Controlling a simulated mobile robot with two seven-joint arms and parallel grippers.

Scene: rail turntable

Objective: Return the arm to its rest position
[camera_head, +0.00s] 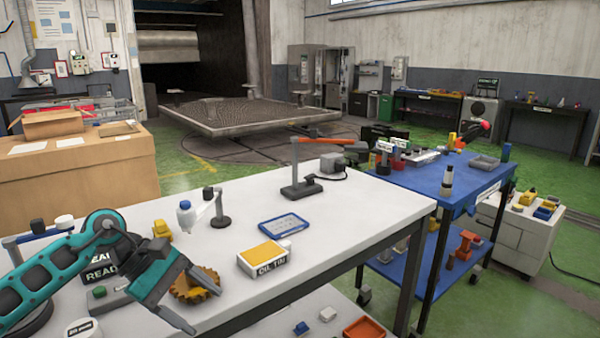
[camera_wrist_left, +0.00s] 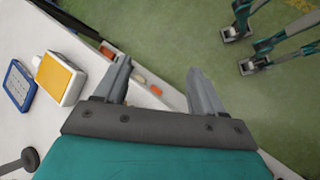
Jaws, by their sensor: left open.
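My teal left arm (camera_head: 45,275) comes in from the left over the near left part of the white table (camera_head: 350,210). My left gripper (camera_head: 206,311) is open and points down and to the right, by the table's near edge. Nothing is held in it. In the left wrist view the two grey fingers of the left gripper (camera_wrist_left: 160,70) stand wide apart, with table edge and green floor behind them. A brown-orange gear (camera_head: 195,287) lies just beyond the fingers in the head view. My right gripper is in neither view.
On the table are a yellow-topped oil box (camera_head: 263,260), a blue-framed tablet (camera_head: 285,224), a small lamp-like stand (camera_head: 220,219) and a grey post with an orange arm (camera_head: 298,170). A blue cart (camera_head: 455,185) stands right. The table's middle right is clear.

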